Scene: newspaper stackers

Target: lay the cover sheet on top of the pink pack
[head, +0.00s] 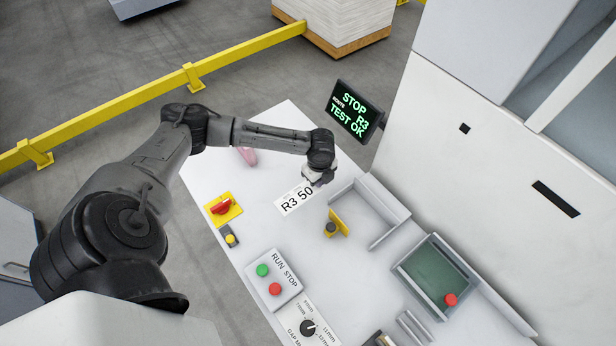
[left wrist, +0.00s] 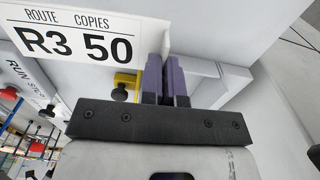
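The white cover sheet (head: 297,200), printed "R3 50", is at the middle of the white table in the head view. It also shows large at the upper left of the left wrist view (left wrist: 75,32). My left gripper (head: 318,178) is at the sheet's upper right end. In the left wrist view its two purple fingers (left wrist: 166,80) are close together at the sheet's right end and look shut on it. Whether the sheet is clear of the table is hard to tell. The pink pack (head: 247,156) is partly hidden behind my left arm. My right gripper is out of view.
A grey-walled open bay (head: 388,222) and a yellow stop with a dark knob (head: 337,226) stand right of the sheet. A RUN/STOP box (head: 273,279) and red-yellow switch (head: 222,208) are nearer. A green-floored tray (head: 437,272) sits at right.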

